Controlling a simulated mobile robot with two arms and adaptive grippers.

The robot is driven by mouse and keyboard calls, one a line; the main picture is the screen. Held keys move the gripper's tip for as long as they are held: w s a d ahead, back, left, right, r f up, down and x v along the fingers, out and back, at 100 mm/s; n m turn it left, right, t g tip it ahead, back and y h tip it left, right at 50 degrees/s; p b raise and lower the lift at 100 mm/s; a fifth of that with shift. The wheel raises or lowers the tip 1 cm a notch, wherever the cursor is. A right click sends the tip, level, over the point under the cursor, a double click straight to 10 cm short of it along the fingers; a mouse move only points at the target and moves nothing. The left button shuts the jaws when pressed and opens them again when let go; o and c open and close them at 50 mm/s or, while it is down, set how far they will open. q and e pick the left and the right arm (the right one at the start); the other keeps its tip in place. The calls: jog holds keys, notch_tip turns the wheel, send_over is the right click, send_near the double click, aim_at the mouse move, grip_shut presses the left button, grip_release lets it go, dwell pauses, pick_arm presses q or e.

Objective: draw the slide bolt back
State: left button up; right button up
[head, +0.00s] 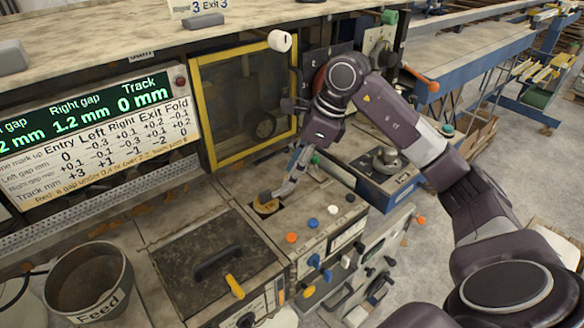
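A flat dark lid (215,262) with a black handle lies in the lower middle of the head view. A short yellow bar (235,287) sits at its front right edge and may be the slide bolt; I cannot tell for sure. My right gripper (268,198) points down and left over the machine's top, behind and right of the lid. Its fingers are at a round tan recess or disc (267,206), apart from the yellow bar. The fingers overlap from this angle, so their opening is unclear. My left gripper is not in view.
A panel with coloured buttons (313,223) lies just right of the lid, with knobs on its front. A yellow-framed window (197,110) stands behind the gripper. A feed bucket (110,304) is at lower left. A green-lit display (80,115) is at left.

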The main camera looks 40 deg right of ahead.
jog(key=shift+f, duration=0.15)
jog(key=shift+c, duration=1.4)
jog(key=shift+a, duration=0.1)
grip_shut()
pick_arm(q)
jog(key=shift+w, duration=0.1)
pick_arm(e)
jog(key=shift+w+d+b, duration=0.1)
jog(key=shift+d+b, duration=0.5)
jog(key=shift+d, duration=0.3)
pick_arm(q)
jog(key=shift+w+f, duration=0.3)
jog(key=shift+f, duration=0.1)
pick_arm(e)
jog(key=shift+o, duration=1.4)
grip_release()
